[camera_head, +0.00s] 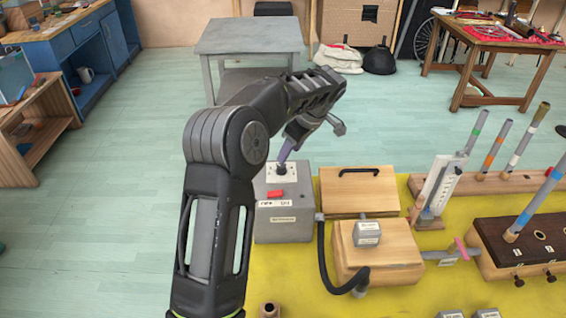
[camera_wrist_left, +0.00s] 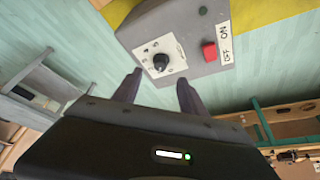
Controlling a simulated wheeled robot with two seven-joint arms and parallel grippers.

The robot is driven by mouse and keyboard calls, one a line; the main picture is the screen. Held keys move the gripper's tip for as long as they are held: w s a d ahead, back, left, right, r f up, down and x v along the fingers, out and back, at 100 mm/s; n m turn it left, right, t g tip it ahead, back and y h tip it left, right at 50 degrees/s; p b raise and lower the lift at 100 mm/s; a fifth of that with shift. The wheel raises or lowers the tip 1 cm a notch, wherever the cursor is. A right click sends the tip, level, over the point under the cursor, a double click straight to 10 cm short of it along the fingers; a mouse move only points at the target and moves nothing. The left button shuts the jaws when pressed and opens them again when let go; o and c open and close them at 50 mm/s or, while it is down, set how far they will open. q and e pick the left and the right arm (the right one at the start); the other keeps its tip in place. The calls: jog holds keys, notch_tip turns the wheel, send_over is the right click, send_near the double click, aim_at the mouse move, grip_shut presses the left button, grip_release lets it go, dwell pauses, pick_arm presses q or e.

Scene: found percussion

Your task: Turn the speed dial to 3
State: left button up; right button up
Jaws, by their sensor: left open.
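The speed dial is a black knob (camera_wrist_left: 160,62) on a white scale plate (camera_wrist_left: 172,47) with small marks, on the grey control box (camera_head: 283,222). The marks are too small to read. In the head view the white plate shows on top of the box (camera_head: 280,171), and the knob is partly hidden by my left gripper. My left gripper (camera_wrist_left: 157,87) is open, its two fingers pointing at the dial with the knob between and beyond their tips. I cannot tell whether they touch it. In the head view the gripper (camera_head: 284,157) comes down over the box's rear. My right gripper is not in view.
A red switch (camera_wrist_left: 209,51) with an OFF/ON label sits beside the dial. A wooden box (camera_head: 360,192) with a black handle stands right of the control box, and a black hose (camera_head: 324,262) runs in front.

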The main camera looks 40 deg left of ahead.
aim_at(283, 167)
pick_arm(q)
jog(key=p+x, duration=0.2)
jog(key=x, duration=0.5)
jog(key=shift+f, duration=0.15)
jog(key=shift+c, duration=0.5)
grip_shut()
